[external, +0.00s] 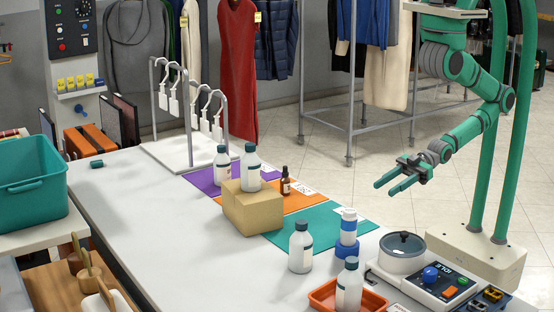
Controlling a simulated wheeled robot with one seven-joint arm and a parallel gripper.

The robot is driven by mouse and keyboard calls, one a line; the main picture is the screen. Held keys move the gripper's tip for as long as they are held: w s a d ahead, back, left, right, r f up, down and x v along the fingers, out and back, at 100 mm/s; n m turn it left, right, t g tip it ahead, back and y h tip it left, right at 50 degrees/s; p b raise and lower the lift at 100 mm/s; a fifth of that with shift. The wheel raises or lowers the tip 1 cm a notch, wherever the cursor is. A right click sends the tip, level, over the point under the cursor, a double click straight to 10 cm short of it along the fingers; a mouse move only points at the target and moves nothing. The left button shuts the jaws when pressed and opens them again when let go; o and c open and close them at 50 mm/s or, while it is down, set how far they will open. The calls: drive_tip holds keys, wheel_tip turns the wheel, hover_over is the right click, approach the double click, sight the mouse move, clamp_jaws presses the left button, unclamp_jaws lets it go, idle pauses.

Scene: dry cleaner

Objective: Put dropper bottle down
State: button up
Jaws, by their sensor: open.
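The dropper bottle (286,181) is small and brown with a black dropper top. It stands upright on the orange mat (278,205), just right of the cardboard box (252,207). My gripper (392,184) is at the right, above and beyond the table edge, well apart from the bottle. Its two green fingers point left, are spread open and hold nothing.
White bottles stand on the purple mat (204,179), on the box and on the bare table (150,230). A hanger rack (190,115) is at the back. A pot (402,250) stands front right.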

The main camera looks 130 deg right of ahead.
drive_tip(key=shift+s+a+r+y, duration=0.1)
drive_tip(key=shift+s+a+r, duration=0.15)
drive_tip(key=shift+s, duration=0.3)
drive_tip(key=shift+s+a+r+y, duration=0.1)
drive_tip(key=shift+s+r, duration=0.15)
drive_tip(key=shift+s, duration=0.25)
drive_tip(key=shift+s+a+r+y, duration=0.1)
drive_tip(key=shift+s+a+r, duration=0.15)
drive_tip(key=shift+s, duration=0.3)
